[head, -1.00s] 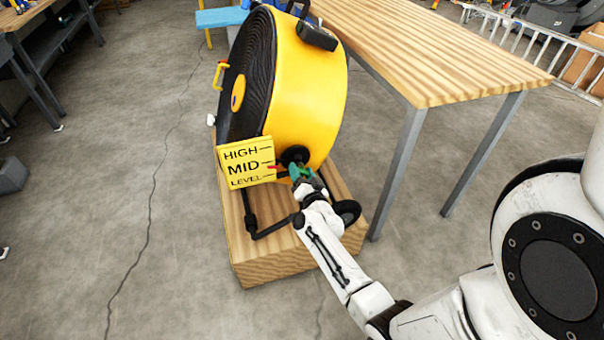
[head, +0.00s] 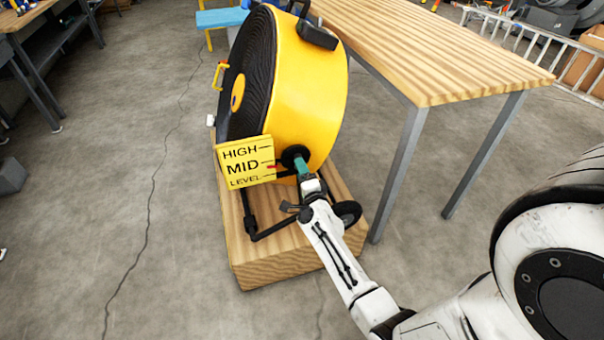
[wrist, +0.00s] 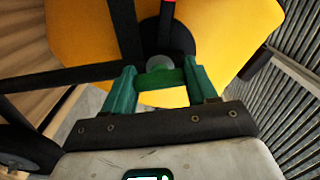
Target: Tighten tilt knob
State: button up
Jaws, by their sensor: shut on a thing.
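The yellow drum blower (head: 310,85) with a black grille stands tilted on a wooden platform. The black round tilt knob (head: 293,154) is low on its side, beside the yellow HIGH/MID/LEVEL sign (head: 245,162). A red pointer (head: 273,167) sits at about the MID mark. My gripper (head: 301,163) reaches the knob from the front right. In the wrist view, my gripper's teal fingers (wrist: 160,82) are either side of a green bar (wrist: 160,78) at the knob (wrist: 181,48), shut on it. The exact contact is partly hidden.
The wooden platform (head: 262,272) holds the blower, its black tube stand (head: 272,230) and a wheel (head: 347,213). A wood-topped table (head: 440,55) with grey legs stands close on the right. Bare concrete floor lies to the left.

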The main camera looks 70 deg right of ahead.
jog(key=shift+m, duration=0.6)
jog(key=o, duration=1.1)
jog(key=shift+c, duration=0.2)
jog(key=p+v, duration=0.1)
jog(key=v, duration=0.9)
jog(key=shift+s+a, duration=0.25)
jog(key=shift+a, duration=0.05)
